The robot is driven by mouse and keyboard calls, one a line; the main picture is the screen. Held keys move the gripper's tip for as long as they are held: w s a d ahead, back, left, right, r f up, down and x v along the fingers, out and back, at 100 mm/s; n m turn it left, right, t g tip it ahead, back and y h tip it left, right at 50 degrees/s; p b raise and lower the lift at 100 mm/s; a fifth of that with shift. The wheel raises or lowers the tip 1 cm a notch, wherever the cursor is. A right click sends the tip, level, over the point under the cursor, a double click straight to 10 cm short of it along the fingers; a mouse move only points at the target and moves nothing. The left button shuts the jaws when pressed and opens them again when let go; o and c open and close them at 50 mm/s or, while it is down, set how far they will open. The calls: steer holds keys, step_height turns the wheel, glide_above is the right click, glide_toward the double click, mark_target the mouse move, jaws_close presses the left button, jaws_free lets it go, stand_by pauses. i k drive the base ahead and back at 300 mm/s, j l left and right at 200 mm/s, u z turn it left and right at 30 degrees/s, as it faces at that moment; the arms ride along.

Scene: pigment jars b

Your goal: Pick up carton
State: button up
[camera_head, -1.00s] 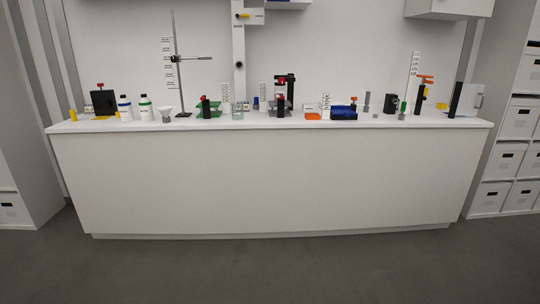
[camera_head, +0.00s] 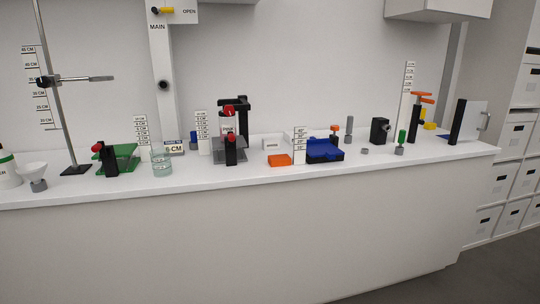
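A small white box with a dark printed label (camera_head: 271,144) stands upright near the back of the white counter (camera_head: 220,182), right of the middle. It is the thing that looks most like a carton, but its label is too small to read. My gripper is not in view, and nothing touches the box.
An orange block (camera_head: 279,160), a white scale card (camera_head: 300,146) and a blue tray (camera_head: 322,149) stand close right of the box. A black-and-grey stand (camera_head: 230,150) is to its left. A glass beaker (camera_head: 162,162) stands farther left. The counter's front strip is clear.

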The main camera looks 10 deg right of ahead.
mark_target(268, 143)
steer(key=i+l, duration=0.25)
steer(key=i, duration=0.25)
steer(key=i+l+u, duration=0.15)
steer(key=i, duration=0.35)
steer(key=j, duration=0.3)
steer(key=i+j+u, duration=0.1)
steer(key=j, duration=0.25)
